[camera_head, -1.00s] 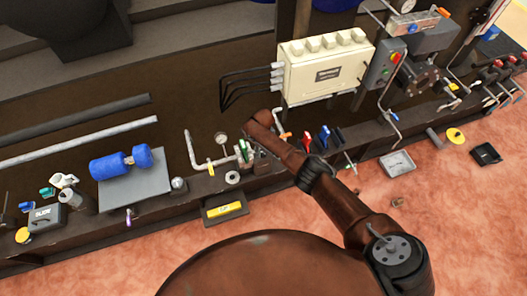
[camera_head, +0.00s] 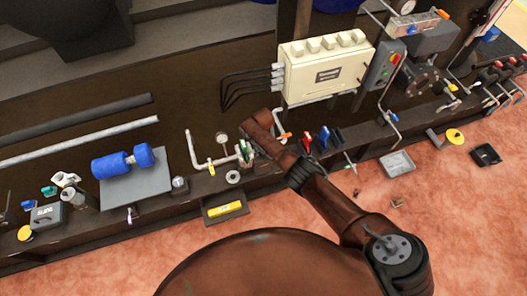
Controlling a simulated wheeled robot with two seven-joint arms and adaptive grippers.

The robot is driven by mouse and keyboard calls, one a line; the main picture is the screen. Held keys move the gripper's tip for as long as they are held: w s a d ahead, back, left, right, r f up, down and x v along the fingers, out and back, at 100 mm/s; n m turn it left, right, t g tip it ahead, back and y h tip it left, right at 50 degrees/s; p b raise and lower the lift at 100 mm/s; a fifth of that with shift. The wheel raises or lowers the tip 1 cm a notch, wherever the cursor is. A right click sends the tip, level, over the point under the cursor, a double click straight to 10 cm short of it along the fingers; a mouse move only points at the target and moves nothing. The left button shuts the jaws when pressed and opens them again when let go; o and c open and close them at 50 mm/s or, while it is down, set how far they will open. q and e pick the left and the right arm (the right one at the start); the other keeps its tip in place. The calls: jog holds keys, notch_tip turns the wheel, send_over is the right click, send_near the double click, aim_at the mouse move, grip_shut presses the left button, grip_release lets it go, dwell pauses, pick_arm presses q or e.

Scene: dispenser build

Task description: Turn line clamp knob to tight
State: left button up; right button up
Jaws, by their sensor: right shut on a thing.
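My right arm reaches in from the lower right, over the dark bench, to the pipe assembly at the middle. My right gripper (camera_head: 247,151) is small and partly hidden by my own forearm. It is shut on a small part at the right end of a pale pipe (camera_head: 222,158), beside a green piece. I take this part to be the line clamp knob, but its outline and turn angle are too small and covered to read. My left gripper is not in view.
A round gauge (camera_head: 222,138) stands just behind the pipe. A blue cylinder (camera_head: 122,162) lies on a grey plate at left. A yellow-labelled tray (camera_head: 225,209) sits in front.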

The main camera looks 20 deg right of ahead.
dwell(0.3)
jog(key=o, duration=1.2)
jog(key=shift+c, duration=0.2)
jog(key=shift+r, duration=0.75)
notch_tip(320, 180, up, 11)
jog(key=shift+f, duration=0.2)
